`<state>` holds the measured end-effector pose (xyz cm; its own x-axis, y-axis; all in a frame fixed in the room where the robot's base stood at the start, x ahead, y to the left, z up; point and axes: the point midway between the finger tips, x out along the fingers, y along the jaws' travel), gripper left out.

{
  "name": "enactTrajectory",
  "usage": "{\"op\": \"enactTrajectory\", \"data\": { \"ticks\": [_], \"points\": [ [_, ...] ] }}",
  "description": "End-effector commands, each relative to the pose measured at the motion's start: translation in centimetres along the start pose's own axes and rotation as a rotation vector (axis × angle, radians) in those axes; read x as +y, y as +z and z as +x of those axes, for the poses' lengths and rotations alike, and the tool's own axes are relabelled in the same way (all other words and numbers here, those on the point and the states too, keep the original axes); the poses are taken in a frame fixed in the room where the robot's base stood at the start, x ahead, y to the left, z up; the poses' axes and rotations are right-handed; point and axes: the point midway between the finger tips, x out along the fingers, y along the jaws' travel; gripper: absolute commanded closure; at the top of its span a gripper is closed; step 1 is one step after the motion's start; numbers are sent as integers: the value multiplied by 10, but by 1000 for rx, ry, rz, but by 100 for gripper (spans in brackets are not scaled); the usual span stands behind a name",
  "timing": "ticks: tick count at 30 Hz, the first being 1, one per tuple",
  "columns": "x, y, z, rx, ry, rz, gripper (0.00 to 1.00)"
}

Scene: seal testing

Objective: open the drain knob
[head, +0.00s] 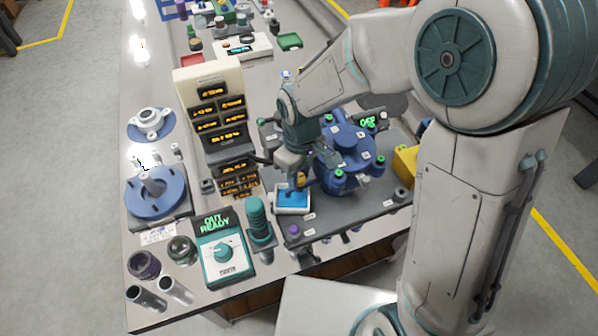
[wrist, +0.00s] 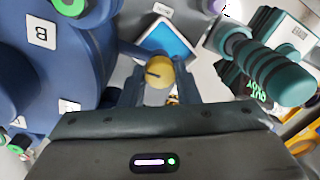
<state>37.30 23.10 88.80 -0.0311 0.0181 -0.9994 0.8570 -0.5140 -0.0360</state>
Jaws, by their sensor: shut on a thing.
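The drain knob is the small yellow round knob (wrist: 158,72) with a dark line on its face, at the centre of the wrist view. It shows in the head view as a small yellow spot (head: 300,178) below my gripper, partly hidden. My gripper (wrist: 158,83) has one finger on each side of the knob and is shut on it. In the head view my gripper (head: 292,172) points down beside the blue round test fixture (head: 345,145), above a tray with a blue inside (head: 292,199). That tray also lies just beyond the knob in the wrist view (wrist: 168,40).
A teal ribbed handle (head: 259,218) stands to the left of the tray, near a teal box with a dial and green display (head: 222,250). A tower of lit displays (head: 222,125) stands behind. A yellow block (head: 405,165) is right of the fixture.

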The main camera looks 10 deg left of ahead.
Motion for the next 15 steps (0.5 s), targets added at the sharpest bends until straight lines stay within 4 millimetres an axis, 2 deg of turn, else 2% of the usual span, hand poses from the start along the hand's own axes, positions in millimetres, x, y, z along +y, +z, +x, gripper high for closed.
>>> {"op": "enactTrajectory", "data": {
  "ticks": [12,13,15],
  "points": [
    [0,-1,-1,3,2,-8,94],
    [0,-1,-1,3,2,-8,66],
    [0,-1,-1,3,2,-8,50]
  ]
}}
